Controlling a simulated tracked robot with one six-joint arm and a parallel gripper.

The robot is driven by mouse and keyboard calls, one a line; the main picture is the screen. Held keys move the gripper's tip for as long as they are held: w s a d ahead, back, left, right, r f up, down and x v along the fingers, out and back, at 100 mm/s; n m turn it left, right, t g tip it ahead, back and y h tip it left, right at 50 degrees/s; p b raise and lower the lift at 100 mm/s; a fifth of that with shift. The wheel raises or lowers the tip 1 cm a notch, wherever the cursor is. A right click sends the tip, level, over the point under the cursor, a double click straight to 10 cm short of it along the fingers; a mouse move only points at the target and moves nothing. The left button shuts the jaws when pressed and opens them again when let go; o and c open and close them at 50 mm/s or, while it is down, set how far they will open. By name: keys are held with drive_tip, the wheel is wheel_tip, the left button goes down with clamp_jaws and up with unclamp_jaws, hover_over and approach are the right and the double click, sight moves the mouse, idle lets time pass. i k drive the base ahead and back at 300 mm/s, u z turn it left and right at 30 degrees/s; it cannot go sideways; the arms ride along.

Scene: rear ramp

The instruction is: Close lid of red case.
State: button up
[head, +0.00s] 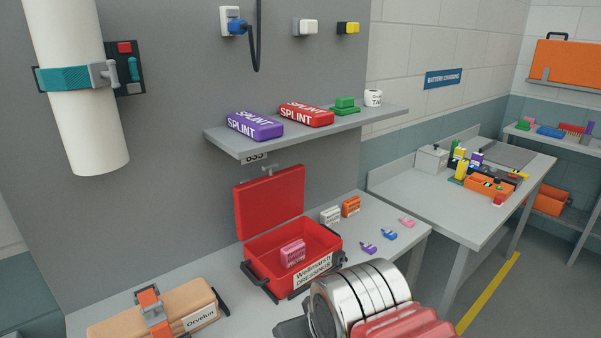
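The red case (262,270) stands on the grey bench below the wall shelf. Its lid (270,203) is open, tilted up and back against the grey wall. A pink box (292,252) sits inside the case. A white label with dark lettering is on the case front, and dark latches or handles show at its sides. My arm's silver and red end is at the bottom, in front of the case's lower right. A dark part of my gripper (292,327) shows there, but its fingertips are not clear. I cannot tell whether it touches the case.
A tan case (165,312) with an orange strap lies at the lower left. Small white and orange boxes (350,206) and several small clips are right of the red case. The shelf (345,125) above holds splint packs.

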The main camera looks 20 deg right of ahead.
sight(262, 204)
drive_tip(key=z, duration=1.45)
drive_tip(key=k, duration=0.65)
drive_tip(key=u, duration=0.9)
drive_tip(key=i, duration=1)
drive_tip(key=u, duration=0.1)
